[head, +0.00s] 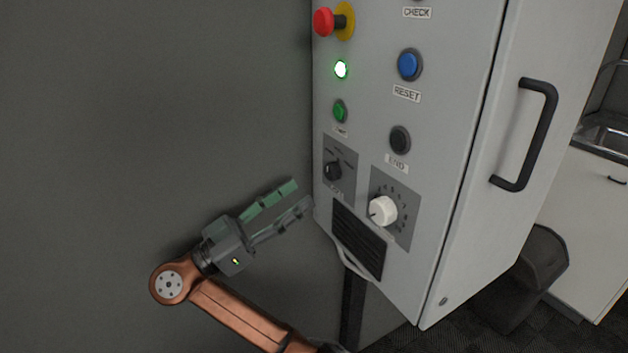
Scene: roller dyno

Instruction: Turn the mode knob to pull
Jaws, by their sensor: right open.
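A small black selector knob (333,171) sits on a dark grey plate at the lower left of the control cabinet's front. It looks like the mode knob, but the small labels around it and its setting are too small to read. My right gripper (301,195) is to the left of the cabinet and a little below the black knob in the picture. Its two fingers are apart with nothing between them, and they point toward the cabinet. They appear clear of the knob. My left gripper is not in view.
The cabinet (450,60) carries a white numbered dial (382,210), a black END button (400,139), a blue RESET button (408,65), a green button (340,111), a lit green lamp (341,69) and a red emergency stop (324,22). A vent (358,240) lies below.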

